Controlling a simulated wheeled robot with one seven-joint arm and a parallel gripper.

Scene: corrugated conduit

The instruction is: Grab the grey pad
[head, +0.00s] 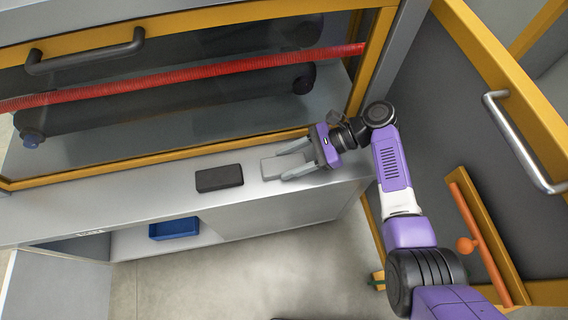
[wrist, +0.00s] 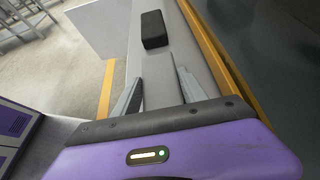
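The grey pad (head: 285,166) is a light grey flat block on the grey ledge (head: 130,196), right of a black block. My gripper (head: 282,166) reaches in from the right with its two fingers apart, one toward each long side of the pad. I cannot tell whether the fingers touch it or are above it. In the wrist view my gripper (wrist: 157,68) is also open over the ledge.
The black block (head: 219,178) lies just left of the pad and also shows in the wrist view (wrist: 154,29). A yellow-framed window with a red corrugated conduit (head: 190,75) rises behind the ledge. A blue bin (head: 174,228) sits below. A yellow-edged door (head: 455,110) stands right.

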